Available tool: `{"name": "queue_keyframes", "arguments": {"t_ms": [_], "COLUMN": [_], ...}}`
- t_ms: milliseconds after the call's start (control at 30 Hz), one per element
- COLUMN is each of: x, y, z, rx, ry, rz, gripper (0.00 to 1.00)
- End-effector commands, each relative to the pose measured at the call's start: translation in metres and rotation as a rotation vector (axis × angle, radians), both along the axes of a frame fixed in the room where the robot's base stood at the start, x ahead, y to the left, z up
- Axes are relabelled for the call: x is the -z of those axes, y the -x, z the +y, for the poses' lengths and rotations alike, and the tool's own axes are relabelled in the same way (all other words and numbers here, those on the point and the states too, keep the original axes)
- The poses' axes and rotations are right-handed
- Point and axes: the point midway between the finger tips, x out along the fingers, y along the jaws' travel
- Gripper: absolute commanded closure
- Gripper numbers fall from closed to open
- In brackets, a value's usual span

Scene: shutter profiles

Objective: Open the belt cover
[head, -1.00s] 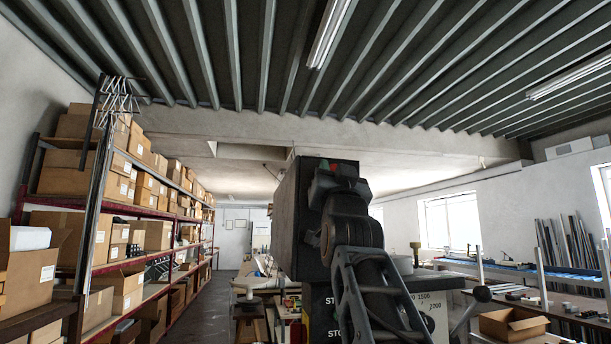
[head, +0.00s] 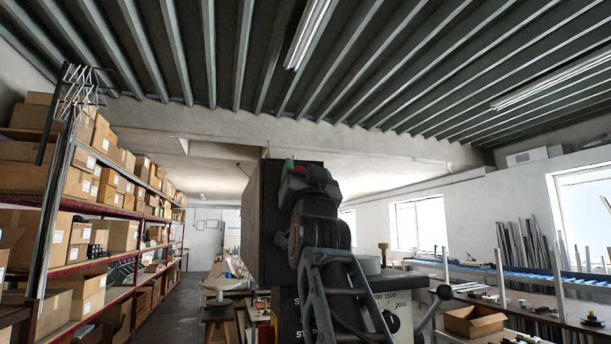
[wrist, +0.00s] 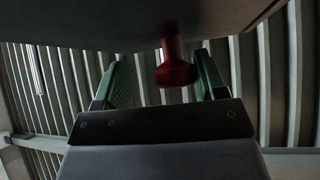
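A dark, box-shaped housing, which looks like the belt cover (head: 262,225), stands upright behind my arm in the head view. Its dark surface also spans the top of the wrist view (wrist: 90,22). A red knob (wrist: 175,70) sticks out from it there, between the two green fingers of my gripper (wrist: 160,65). The fingers are apart, with gaps visible on both sides of the knob. In the head view my gripper (head: 308,178) is at the housing's upper part, and my arm hides much of its front.
Shelves of cardboard boxes (head: 100,200) line the left. A workbench (head: 560,320) with an open carton (head: 474,322) is at right. An aisle (head: 190,300) is clear.

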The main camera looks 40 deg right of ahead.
Motion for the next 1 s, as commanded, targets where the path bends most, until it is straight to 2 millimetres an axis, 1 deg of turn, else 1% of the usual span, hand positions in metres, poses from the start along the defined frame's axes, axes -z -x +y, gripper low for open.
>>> {"name": "queue_keyframes", "arguments": {"t_ms": [33,167,300,500,700,833,1000], "x": [0.008,0.027,0.048,0.072,0.087,0.092,0.094], "y": [0.004,0.018,0.037,0.06,0.075,0.08,0.082], "z": [0.002,0.01,0.021,0.036,0.046,0.048,0.05], "rx": [0.001,0.002,0.002,-0.001,-0.001,0.001,0.001], "ry": [0.0,0.001,0.0,0.001,0.001,0.001,0.001], "rz": [0.0,0.001,-0.001,0.0,0.0,0.002,0.0], "gripper": [0.4,0.4,0.4,0.4,0.4,0.4,0.4]}}
